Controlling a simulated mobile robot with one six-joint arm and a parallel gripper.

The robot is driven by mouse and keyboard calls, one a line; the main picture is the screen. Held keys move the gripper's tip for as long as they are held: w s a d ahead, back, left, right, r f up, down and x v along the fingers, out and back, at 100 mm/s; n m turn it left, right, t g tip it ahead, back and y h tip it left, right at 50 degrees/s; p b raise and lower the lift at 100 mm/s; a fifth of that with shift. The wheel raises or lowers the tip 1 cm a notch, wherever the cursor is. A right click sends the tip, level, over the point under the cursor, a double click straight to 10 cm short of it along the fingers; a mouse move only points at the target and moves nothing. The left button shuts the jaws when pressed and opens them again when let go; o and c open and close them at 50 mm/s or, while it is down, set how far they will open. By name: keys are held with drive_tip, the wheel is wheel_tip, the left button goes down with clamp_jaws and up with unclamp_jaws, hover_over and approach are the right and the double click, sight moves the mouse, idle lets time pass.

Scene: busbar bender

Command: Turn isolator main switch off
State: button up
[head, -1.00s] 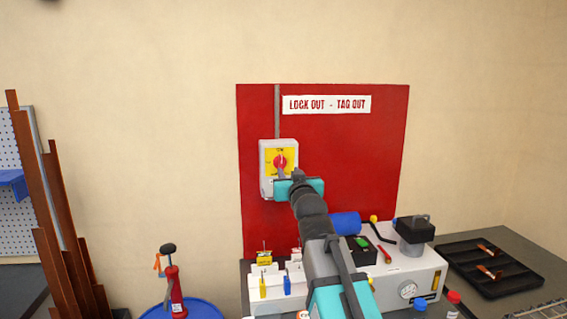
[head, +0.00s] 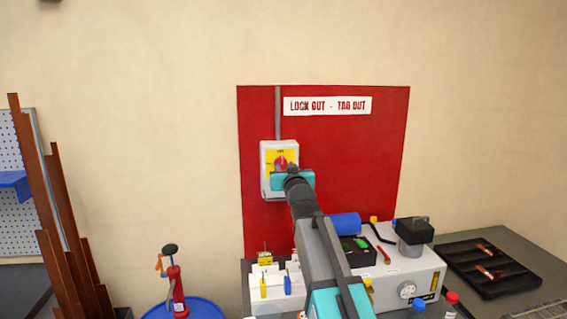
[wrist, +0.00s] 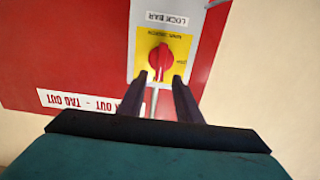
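The isolator main switch is a grey box (head: 268,190) with a yellow plate and a red rotary knob (head: 281,163), mounted on a red board. In the wrist view the knob (wrist: 158,60) stands lengthwise, in line with the picture's vertical. My gripper (wrist: 160,78) is open, its two dark fingers spread either side of the knob's near end, with nothing held. Whether the fingers touch the knob cannot be told. In the head view my gripper (head: 285,170) is close in front of the switch and covers its lower right part.
The red board (head: 350,160) carries a "LOCK OUT - TAG OUT" sign (head: 327,106). Below stands a grey bench machine (head: 400,275) with levers and a gauge. A black tray (head: 490,268) lies at right. A blue drum (head: 185,308) stands at lower left.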

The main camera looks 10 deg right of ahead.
sight(282, 162)
drive_tip(key=shift+w+p, duration=0.6)
drive_tip(key=shift+w, duration=1.8)
clamp_jaws()
